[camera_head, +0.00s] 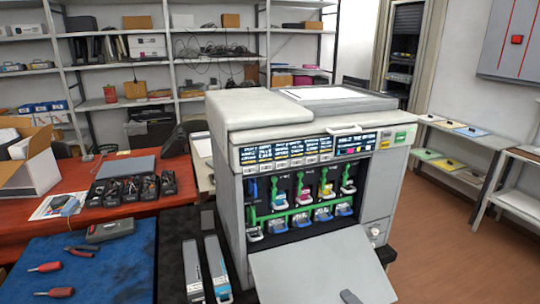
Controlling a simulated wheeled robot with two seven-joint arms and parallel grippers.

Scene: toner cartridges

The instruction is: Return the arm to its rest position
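Neither of my grippers nor my arms show in the head view. A large light-grey printer (225,128) stands in the middle. Its front door (320,270) is folded down and open. Inside, a row of toner slots (300,200) shows with green, pink, yellow and blue parts and a green bar across. Two long cartridge-like boxes, one grey (192,270) and one with a blue end (217,268), lie on the dark surface left of the printer. What they hold cannot be told.
A blue mat (110,262) at the lower left holds red-handled screwdrivers (50,267) and pliers (79,251). A red table (180,180) carries an open cardboard box (38,140) and black bins (118,191). Shelves stand behind. Brown floor at the right is clear.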

